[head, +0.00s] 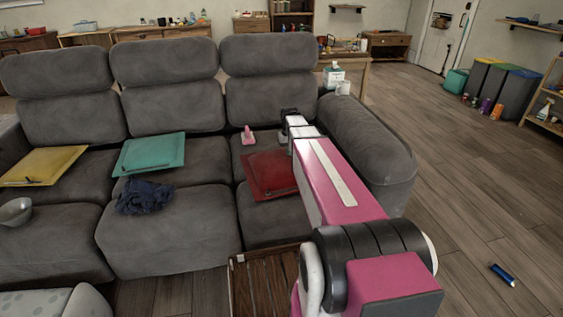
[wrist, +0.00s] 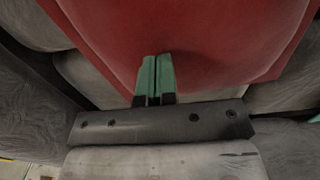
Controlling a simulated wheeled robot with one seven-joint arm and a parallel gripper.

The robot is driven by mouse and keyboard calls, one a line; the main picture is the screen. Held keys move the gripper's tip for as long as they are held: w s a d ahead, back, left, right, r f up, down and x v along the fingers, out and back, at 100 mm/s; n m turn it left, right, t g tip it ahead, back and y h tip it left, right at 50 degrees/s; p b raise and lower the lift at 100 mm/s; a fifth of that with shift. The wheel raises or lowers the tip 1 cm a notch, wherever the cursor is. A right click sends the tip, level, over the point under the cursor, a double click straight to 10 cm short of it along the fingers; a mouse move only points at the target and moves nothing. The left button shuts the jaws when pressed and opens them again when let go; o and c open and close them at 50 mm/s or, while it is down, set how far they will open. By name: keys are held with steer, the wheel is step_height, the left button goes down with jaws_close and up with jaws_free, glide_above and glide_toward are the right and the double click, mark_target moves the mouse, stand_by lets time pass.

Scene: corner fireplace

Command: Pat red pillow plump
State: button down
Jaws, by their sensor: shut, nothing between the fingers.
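The red pillow (head: 268,174) lies flat on the right seat of the grey sofa, partly hidden by my pink and white arm. In the wrist view the red pillow (wrist: 190,40) fills the upper middle. My gripper (wrist: 155,62) shows there with its two green fingers shut together and nothing between them. The fingertips overlap the pillow's lower part in the picture. I cannot tell whether they touch it. In the head view the gripper's end is mostly hidden behind my arm.
The grey sofa (head: 168,228) also holds a teal pillow (head: 150,153), a yellow pillow (head: 42,165), a dark blue cloth (head: 145,196), a metal bowl (head: 16,211) and a small pink object (head: 248,136). A slatted wooden table (head: 262,283) stands in front. A blue object (head: 502,275) lies on the floor.

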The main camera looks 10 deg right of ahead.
steer(key=shift+f, duration=1.2)
steer(key=shift+r, duration=1.8)
